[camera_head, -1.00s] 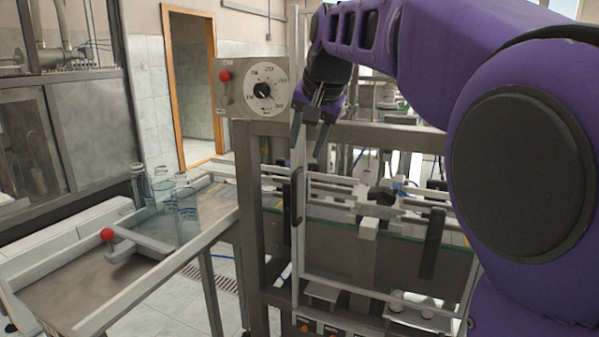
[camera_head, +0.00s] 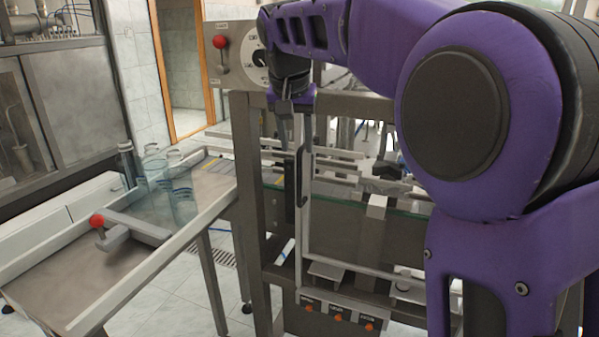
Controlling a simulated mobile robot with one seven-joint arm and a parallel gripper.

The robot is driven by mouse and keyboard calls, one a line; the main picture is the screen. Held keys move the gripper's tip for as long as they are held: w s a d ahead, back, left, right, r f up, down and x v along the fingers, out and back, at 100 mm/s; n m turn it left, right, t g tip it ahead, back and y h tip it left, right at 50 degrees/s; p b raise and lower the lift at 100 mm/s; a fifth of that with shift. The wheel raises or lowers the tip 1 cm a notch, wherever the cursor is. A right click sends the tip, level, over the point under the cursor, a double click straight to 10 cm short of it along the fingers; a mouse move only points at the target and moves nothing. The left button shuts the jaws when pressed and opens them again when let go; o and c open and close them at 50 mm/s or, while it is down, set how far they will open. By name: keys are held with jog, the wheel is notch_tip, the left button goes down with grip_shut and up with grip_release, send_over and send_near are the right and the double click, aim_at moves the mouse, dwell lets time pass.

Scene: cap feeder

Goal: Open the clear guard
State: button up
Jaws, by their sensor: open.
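The clear guard (camera_head: 306,232) is a see-through panel in a pale metal frame on the front of the machine, and it looks shut. Its dark upright handle (camera_head: 300,182) is on the guard's left post. My gripper (camera_head: 296,147) points down with its fingers apart, at the top of the handle in the picture. Whether the fingers touch the handle or straddle it I cannot tell. My purple arm covers the guard's upper and right parts.
A feed table (camera_head: 95,262) with clear containers (camera_head: 167,185) and a red-knobbed lever (camera_head: 97,221) stands at left. A dial panel (camera_head: 233,58) with a red knob is above, partly behind my arm. Orange buttons (camera_head: 338,317) sit below the guard.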

aim_at(299, 164)
jog(key=x, duration=0.8)
jog(key=shift+w+f+b, duration=0.15)
jog(key=shift+f+b, duration=0.1)
jog(key=shift+b, duration=0.15)
grip_shut()
dwell(0.9)
